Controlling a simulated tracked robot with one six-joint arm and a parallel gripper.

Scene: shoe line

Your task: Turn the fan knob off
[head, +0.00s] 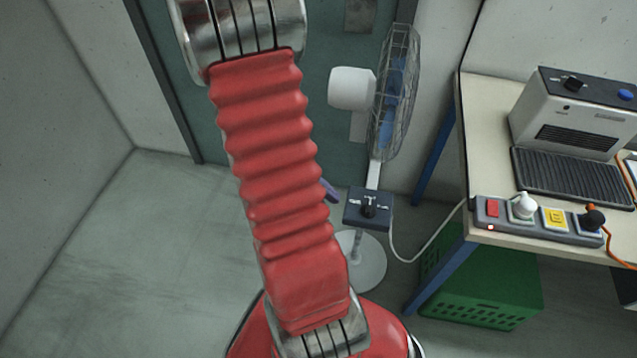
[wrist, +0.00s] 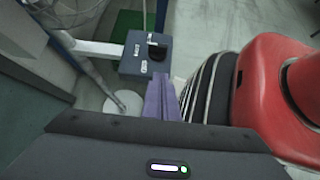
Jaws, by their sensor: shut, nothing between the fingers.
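The standing fan (head: 388,95) has a dark control box (head: 350,218) on its pole, with a black knob (head: 368,209) on top. In the wrist view the control box (wrist: 134,66) and the knob (wrist: 157,50) are near the picture's top middle. My gripper (wrist: 160,98) shows purple fingers, shut and empty, just short of the box in that picture. In the head view only a purple tip of my gripper (head: 330,190) shows beside the red arm, left of the box. I cannot tell whether the fingers touch the box. The knob's exact setting is too small to read.
A workbench (head: 464,150) at right holds a grey machine (head: 570,115) and a power strip (head: 535,220) with plugs. A white cable (head: 425,246) runs from strip to fan. A green crate (head: 490,285) sits beneath the bench. The floor at left is clear.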

